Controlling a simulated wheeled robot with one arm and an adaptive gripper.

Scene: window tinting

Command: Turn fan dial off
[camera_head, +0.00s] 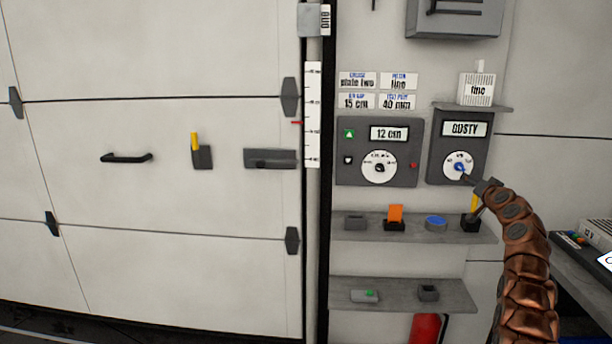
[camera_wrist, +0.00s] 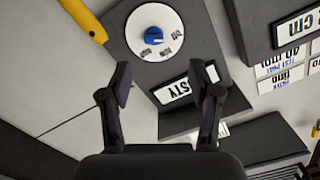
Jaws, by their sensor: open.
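The fan dial (camera_head: 460,166) is a white disc with a blue knob on a dark panel (camera_head: 436,150) whose display reads "GUSTY". In the wrist view the dial (camera_wrist: 154,33) appears at the top centre, with its blue knob and small labels around it that I cannot read for sure. My gripper (camera_head: 468,179) is at the lower right of the dial in the head view. In the wrist view my gripper (camera_wrist: 161,78) has its two fingers apart, with nothing between them. The knob lies beyond the fingertips; I cannot tell whether they touch the panel.
A second panel (camera_head: 350,135) with a "12 cm" display and its own dial stands to the left. A shelf (camera_head: 345,237) below holds an orange item (camera_head: 395,213), a blue disc (camera_head: 436,222) and a yellow-handled tool (camera_head: 474,205) close to my arm. A lower shelf (camera_head: 400,305) holds small items.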

